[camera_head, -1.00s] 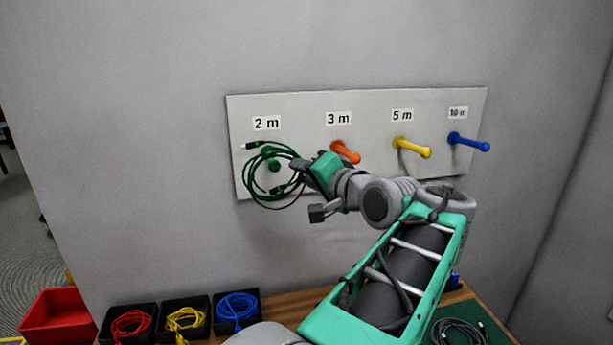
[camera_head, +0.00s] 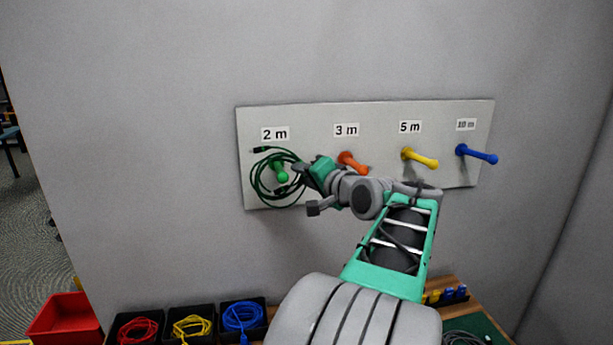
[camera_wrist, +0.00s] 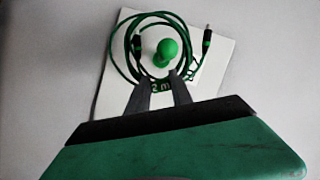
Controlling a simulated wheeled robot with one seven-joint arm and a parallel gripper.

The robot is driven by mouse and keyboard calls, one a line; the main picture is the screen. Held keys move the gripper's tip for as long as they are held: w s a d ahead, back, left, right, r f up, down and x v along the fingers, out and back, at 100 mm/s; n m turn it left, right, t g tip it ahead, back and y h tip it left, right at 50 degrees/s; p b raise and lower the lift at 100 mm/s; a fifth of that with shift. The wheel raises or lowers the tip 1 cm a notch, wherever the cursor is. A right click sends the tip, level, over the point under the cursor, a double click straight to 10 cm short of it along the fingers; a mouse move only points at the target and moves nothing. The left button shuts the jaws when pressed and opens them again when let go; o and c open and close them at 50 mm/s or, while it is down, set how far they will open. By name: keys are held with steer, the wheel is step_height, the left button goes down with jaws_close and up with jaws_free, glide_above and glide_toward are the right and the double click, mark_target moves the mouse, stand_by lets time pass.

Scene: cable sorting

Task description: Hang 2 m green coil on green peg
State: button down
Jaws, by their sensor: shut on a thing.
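The green coil (camera_head: 262,185) is a loose ring of dark green cable with dark plug ends, in front of the board under the "2 m" label. The green peg (camera_head: 281,173) shows inside the ring's opening, its round head uncovered. In the wrist view the peg head (camera_wrist: 167,48) also lies within the coil's loop (camera_wrist: 113,50). I cannot tell how far along the peg the ring sits. My gripper (camera_head: 299,168) is shut on the right side of the coil in the head view. In the wrist view its fingers (camera_wrist: 161,82) reach the coil's edge beside the peg.
The pale board (camera_head: 315,112) on the wall also bears an orange peg (camera_head: 353,163), a yellow peg (camera_head: 420,159) and a blue peg (camera_head: 477,154). The orange peg is close to my wrist. Below are a red bin (camera_head: 65,318) and black trays with red, yellow and blue cables.

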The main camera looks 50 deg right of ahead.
mark_target(300, 176)
steer(key=shift+w+d+f+p, duration=0.1)
steer(key=shift+w+d+p, duration=0.1)
steer(key=shift+w+d, duration=0.3)
steer(key=shift+w+d+f+p, duration=0.1)
steer(key=shift+w+d+p, duration=0.15)
steer(key=shift+w, duration=0.45)
steer(key=shift+w+d+p, duration=0.15)
steer(key=shift+w+d, duration=0.3)
steer(key=shift+w, duration=0.15)
steer(key=shift+w+d+f+b, duration=0.1)
steer(key=shift+w+f+b, duration=0.05)
steer(key=shift+f+b, duration=0.35)
steer(key=shift+w+d+f+b, duration=0.1)
steer(key=shift+f+b, duration=0.2)
steer(key=shift+f, duration=0.3)
steer(key=c, duration=1.1)
jaws_free()
steer(key=shift+o, duration=0.2)
